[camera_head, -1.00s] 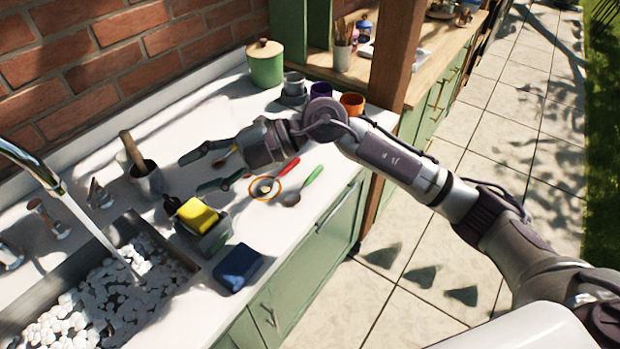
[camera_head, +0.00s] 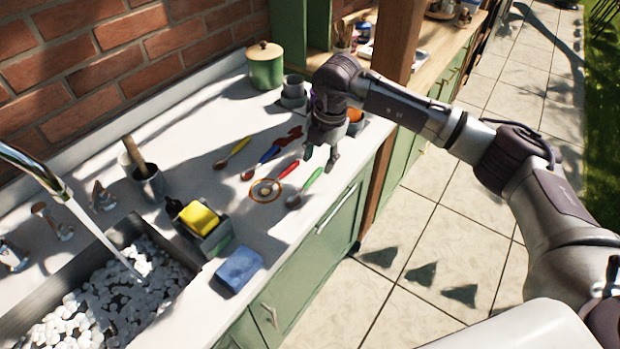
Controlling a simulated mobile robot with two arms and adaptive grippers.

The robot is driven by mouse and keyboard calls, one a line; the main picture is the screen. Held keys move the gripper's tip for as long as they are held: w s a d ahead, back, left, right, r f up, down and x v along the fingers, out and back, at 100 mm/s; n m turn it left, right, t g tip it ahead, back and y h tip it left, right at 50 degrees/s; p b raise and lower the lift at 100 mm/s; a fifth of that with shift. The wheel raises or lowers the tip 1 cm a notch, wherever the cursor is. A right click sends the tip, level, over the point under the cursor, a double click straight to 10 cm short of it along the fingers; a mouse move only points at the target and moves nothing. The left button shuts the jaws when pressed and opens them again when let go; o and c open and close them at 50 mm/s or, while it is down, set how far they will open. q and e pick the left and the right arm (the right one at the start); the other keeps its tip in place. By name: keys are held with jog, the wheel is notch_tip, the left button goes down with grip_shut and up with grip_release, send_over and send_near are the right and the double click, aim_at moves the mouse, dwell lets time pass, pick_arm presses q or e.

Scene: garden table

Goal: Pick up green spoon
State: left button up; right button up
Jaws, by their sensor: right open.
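The green spoon (camera_head: 312,179) lies on the white counter near its front edge, with its bowl toward the lower left. It is the rightmost of several spoons. My right gripper (camera_head: 320,163) is open and empty, pointing down just above the upper right end of the green handle. A gap seems to remain between fingers and spoon; the exact height is hard to tell. My left gripper is not in view.
A blue spoon (camera_head: 269,155) and a yellow spoon (camera_head: 239,146) lie farther left. Cups stand behind the gripper. A blue sponge (camera_head: 238,269) lies by the sink.

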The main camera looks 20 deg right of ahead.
aim_at(312, 178)
jog(key=f, duration=0.1)
jog(key=a+f+p, duration=0.1)
jog(key=f, duration=0.1)
jog(key=f+p, duration=0.1)
jog(key=shift+w+a+f, duration=0.15)
jog(key=shift+a+f, duration=0.1)
jog(key=shift+f, duration=0.6)
grip_shut()
